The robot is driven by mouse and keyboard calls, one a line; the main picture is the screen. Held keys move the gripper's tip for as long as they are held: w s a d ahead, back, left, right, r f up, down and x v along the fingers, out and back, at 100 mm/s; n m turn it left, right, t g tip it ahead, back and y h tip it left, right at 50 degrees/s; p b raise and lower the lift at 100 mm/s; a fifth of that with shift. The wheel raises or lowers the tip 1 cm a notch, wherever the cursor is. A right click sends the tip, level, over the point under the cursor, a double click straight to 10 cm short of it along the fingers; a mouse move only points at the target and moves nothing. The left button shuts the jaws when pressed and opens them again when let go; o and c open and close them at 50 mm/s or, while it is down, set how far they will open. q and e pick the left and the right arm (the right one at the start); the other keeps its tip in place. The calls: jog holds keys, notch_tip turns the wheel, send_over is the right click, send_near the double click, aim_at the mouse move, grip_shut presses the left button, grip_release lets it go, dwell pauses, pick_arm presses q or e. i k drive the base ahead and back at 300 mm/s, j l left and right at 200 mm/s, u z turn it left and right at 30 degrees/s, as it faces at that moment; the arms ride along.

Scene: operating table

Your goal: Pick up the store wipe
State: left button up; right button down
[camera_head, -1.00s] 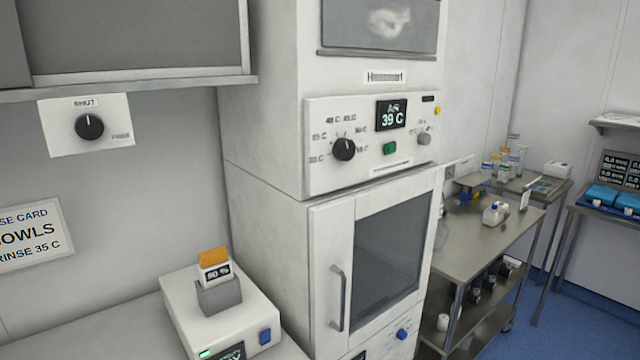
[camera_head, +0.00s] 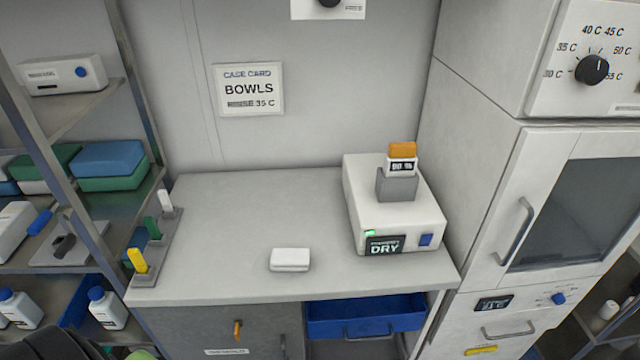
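A small white folded pad (camera_head: 290,258), which looks like the wipe, lies flat near the front edge of the grey counter (camera_head: 225,225). Nothing touches it, and I cannot read any label on it. Neither of my grippers shows in the head view. A dark rounded shape in the bottom left corner is cut off and cannot be made out.
A white box marked DRY (camera_head: 385,243) stands at the counter's right. A rack with yellow, green and white pieces (camera_head: 155,245) is at its left end. Below are an open blue drawer (camera_head: 365,312) and a grey cupboard door (camera_head: 215,330). Shelves (camera_head: 85,115) stand left, a warming cabinet (camera_head: 480,180) right.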

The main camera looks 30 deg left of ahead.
aim_at(282, 259)
jog(key=u, duration=1.1)
jog(key=z, duration=1.1)
jog(key=u, duration=1.1)
jog(key=k, duration=0.2)
jog(key=i, duration=0.35)
